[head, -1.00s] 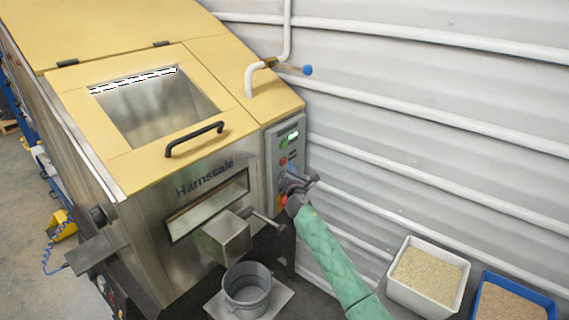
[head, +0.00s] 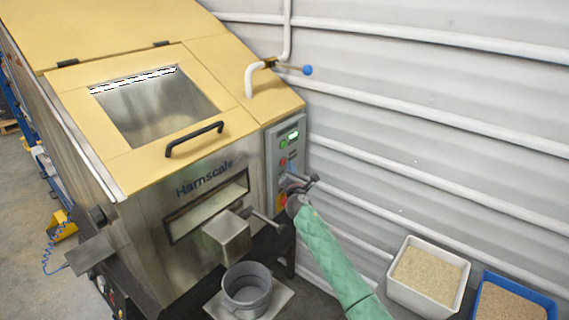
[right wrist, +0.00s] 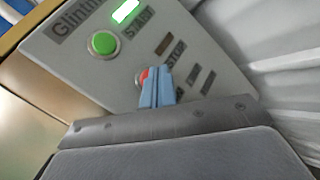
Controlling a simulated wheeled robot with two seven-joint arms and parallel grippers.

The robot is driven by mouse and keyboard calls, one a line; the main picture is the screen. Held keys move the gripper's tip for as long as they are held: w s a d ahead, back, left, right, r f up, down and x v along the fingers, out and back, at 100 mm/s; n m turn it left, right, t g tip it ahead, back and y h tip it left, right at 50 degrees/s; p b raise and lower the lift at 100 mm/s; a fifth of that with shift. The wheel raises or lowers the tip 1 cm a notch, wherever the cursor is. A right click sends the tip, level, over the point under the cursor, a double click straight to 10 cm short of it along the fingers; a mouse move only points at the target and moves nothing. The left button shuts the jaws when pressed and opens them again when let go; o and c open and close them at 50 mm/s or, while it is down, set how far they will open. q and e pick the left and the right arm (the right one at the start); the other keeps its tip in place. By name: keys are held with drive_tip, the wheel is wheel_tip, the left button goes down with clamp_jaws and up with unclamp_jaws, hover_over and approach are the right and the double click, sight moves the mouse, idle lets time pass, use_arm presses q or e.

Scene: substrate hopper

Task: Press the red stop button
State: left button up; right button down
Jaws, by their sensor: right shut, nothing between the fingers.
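The red stop button (head: 283,162) is on the grey control panel (head: 272,150) at the machine's front right corner, below a green button. In the right wrist view the red stop button (right wrist: 144,77) shows only in part, beside and behind my fingertips, near the STOP label. My right gripper (head: 291,176) is at the panel's face, and its blue fingers (right wrist: 156,72) are shut together and empty. They overlap the button's right side in the wrist view. I cannot tell whether they touch it. My left gripper is not in view.
The green start button (right wrist: 103,43) and a lit green display (right wrist: 125,11) are close by on the panel. A lever (head: 262,219), a grey bucket (head: 246,303) and the corrugated wall (head: 430,130) surround the arm. A white bin (head: 455,305) stands at right.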

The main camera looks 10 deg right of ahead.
drive_tip(key=shift+w+a, duration=0.3)
drive_tip(key=shift+w, duration=0.05)
drive_tip(key=shift+w+a+b, duration=0.25)
drive_tip(key=shift+w+b, duration=0.05)
drive_tip(key=shift+b, duration=0.05)
idle(1.0)
drive_tip(key=shift+s+d, duration=0.1)
drive_tip(key=shift+s+d+p, duration=0.35)
drive_tip(key=shift+s+d, duration=0.05)
drive_tip(key=shift+s, duration=0.15)
idle(0.5)
drive_tip(key=s+d+p, duration=0.1)
drive_tip(key=s, duration=0.1)
drive_tip(key=s+d, duration=0.2)
drive_tip(key=shift+p, duration=0.35)
